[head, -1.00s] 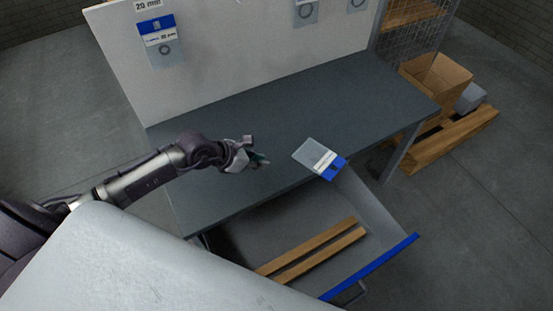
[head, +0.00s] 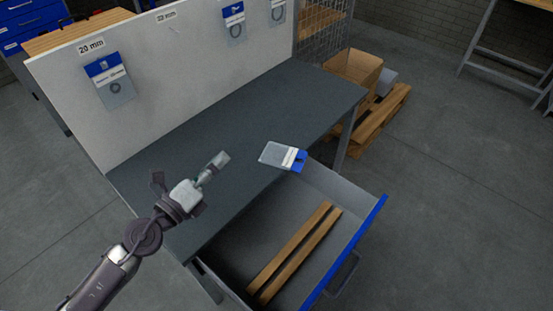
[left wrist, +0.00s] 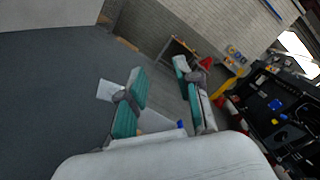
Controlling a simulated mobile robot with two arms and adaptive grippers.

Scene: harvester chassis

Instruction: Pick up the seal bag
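The seal bag (head: 276,155), clear with a white label and blue header, lies on the dark grey workbench (head: 240,118) at its front edge by the open drawer. Its blue end reaches to the edge. My left gripper (head: 190,172) is above the bench, left of the bag and apart from it. In the left wrist view my left gripper (left wrist: 160,68) has its two teal-padded fingers spread with nothing between them. A pale flat piece, seemingly the bag (left wrist: 106,90), shows beyond one finger, which partly hides it. My right gripper is not in view.
Similar bags hang on the white back panel (head: 65,90), one at the left (head: 110,82) and two farther right. The drawer (head: 345,195) stands open with two wooden strips (head: 292,248) inside. A cardboard box (head: 354,70) and pallet stand beyond the bench.

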